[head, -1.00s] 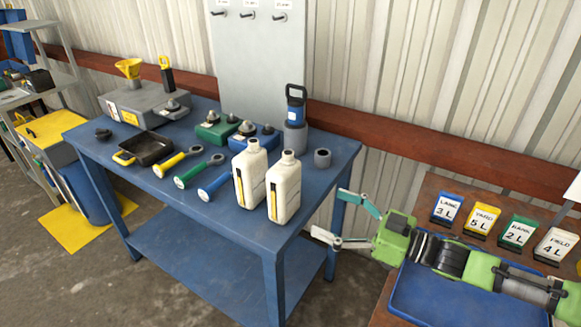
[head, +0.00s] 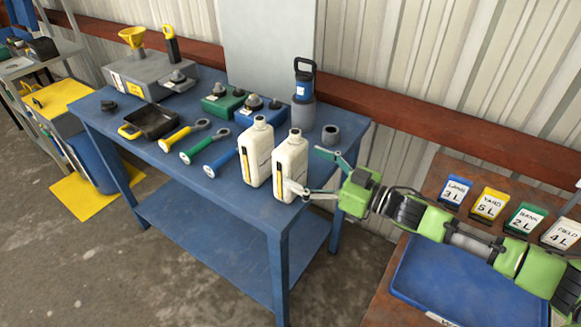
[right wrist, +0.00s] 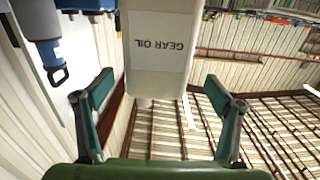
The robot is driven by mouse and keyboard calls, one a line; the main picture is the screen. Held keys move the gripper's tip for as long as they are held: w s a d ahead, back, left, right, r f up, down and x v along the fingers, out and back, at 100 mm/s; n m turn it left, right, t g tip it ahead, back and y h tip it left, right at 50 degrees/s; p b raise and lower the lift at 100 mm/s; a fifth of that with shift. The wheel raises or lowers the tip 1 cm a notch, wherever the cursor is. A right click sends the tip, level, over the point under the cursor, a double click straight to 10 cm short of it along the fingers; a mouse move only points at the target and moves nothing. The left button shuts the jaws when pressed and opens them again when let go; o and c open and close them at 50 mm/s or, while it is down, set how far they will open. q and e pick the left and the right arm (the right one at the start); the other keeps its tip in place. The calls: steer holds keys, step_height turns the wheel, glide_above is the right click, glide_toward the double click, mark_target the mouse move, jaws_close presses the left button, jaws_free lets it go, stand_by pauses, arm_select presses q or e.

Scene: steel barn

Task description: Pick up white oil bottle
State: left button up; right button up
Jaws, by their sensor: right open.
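Two white oil bottles stand upright side by side near the right front corner of the blue table (head: 215,240): a left bottle (head: 257,155) and a right bottle (head: 290,165). My right gripper (head: 312,172) is open at the right bottle, with one finger in front of its lower side and the other behind it. In the right wrist view, a white bottle labelled "GEAR OIL" (right wrist: 158,45) is between and beyond the spread fingers of my right gripper (right wrist: 162,105), upside down in the picture. My left gripper is out of view.
A grey ring (head: 331,134) and a blue-grey handled container (head: 302,100) stand behind the bottles. Blue, green and yellow handled tools (head: 205,140) lie to the left.

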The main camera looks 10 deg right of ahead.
mark_target(300, 164)
steer(key=p+x, duration=0.1)
steer(key=x, duration=0.3)
steer(key=shift+w+f, duration=0.2)
steer(key=shift+w, duration=0.15)
steer(key=shift+w+a+f, duration=0.1)
steer(key=shift+w+a, duration=0.1)
steer(key=shift+a, duration=0.05)
steer(key=shift+d, duration=0.1)
steer(key=c, duration=1.8)
